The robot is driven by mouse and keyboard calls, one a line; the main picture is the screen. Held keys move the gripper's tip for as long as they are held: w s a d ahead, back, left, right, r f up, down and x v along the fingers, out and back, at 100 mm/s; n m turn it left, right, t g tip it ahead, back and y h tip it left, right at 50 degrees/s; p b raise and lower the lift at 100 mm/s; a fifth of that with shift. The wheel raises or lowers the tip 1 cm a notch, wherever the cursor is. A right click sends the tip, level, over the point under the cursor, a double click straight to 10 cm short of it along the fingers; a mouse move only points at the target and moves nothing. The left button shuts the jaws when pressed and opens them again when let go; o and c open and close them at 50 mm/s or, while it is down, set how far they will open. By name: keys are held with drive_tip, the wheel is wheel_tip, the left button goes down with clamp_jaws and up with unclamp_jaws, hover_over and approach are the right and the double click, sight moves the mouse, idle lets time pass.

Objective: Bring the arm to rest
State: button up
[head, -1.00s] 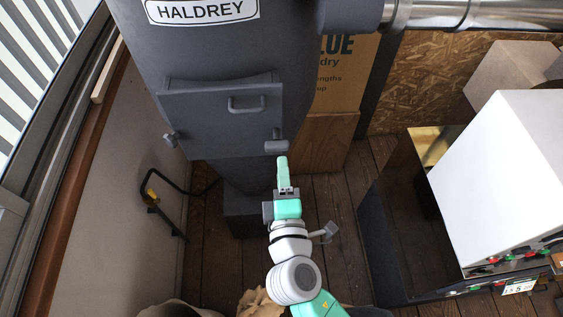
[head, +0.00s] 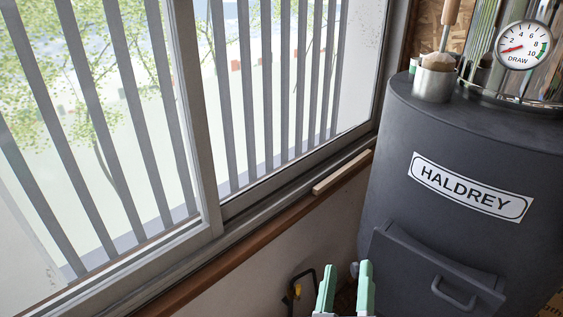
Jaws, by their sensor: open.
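My gripper (head: 344,290) shows at the bottom edge of the head view, a little right of centre. Its two mint-green fingers point up, stand apart and have nothing between them. The rest of my arm is below the picture. The fingers appear in front of the lower wall, just left of the dark drum's hatch (head: 432,274). I cannot tell how far apart in depth they are.
A dark drum marked HALDREY (head: 470,187) fills the right side. A metal cup (head: 435,82) and a draw gauge (head: 523,46) are at its top. A barred window (head: 190,110) fills the left. A wooden strip (head: 342,172) lies on the sill. A black bracket (head: 297,288) is by the wall.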

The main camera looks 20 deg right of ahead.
drive_tip(key=s+a+r+t+y, duration=0.3)
drive_tip(key=a+r+t+y, duration=0.8)
drive_tip(key=a+r, duration=1.1)
wheel_tip(320, 180, up, 16)
drive_tip(key=d+g+y+p, duration=0.1)
drive_tip(key=g+p, duration=0.1)
drive_tip(key=p, duration=1.4)
drive_tip(key=shift+w+d+r, duration=0.2)
drive_tip(key=shift+w, duration=0.2)
